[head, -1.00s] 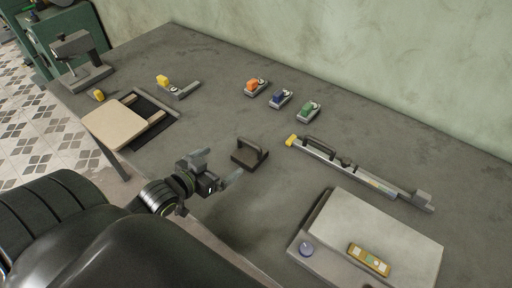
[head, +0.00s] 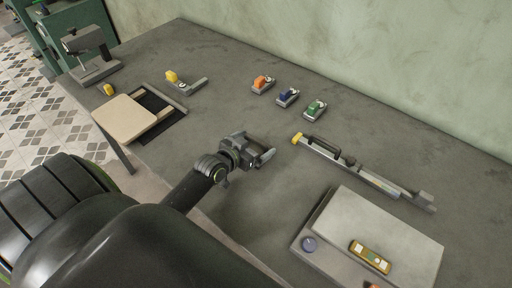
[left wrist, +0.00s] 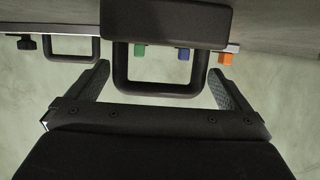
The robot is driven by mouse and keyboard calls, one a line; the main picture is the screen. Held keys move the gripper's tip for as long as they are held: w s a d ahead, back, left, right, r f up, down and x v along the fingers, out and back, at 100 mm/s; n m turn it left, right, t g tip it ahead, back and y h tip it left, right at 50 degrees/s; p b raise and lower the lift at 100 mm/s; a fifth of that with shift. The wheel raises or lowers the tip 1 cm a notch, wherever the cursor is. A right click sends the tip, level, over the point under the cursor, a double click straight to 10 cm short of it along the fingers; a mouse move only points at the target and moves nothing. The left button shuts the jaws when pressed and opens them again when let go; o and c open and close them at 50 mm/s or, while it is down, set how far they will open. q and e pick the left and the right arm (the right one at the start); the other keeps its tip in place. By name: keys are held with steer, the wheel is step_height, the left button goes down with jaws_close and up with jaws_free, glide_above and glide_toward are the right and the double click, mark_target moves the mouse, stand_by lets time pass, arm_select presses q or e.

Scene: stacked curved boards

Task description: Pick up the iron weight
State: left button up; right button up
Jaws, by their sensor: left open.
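The iron weight (left wrist: 168,22) is a dark block with a squared loop handle. In the left wrist view it sits at the top centre, its handle reaching down between my left fingers. My left gripper (head: 267,158) is open, and it also shows in the left wrist view (left wrist: 157,70) with a finger on each side of the handle and gaps between. In the head view my gripper hides the weight. My right gripper is not seen.
A long bar tool with a handle (head: 350,168) lies to the right. A grey scale-like box (head: 385,220) stands at front right. Orange (head: 263,84), blue (head: 288,97) and green (head: 315,109) small items lie behind. A tan board (head: 124,117) lies left.

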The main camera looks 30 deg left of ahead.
arm_select(q)
steer(key=shift+x, duration=1.5)
steer(key=c, duration=1.4)
steer(key=shift+r, duration=0.15)
steer(key=shift+c, duration=0.4)
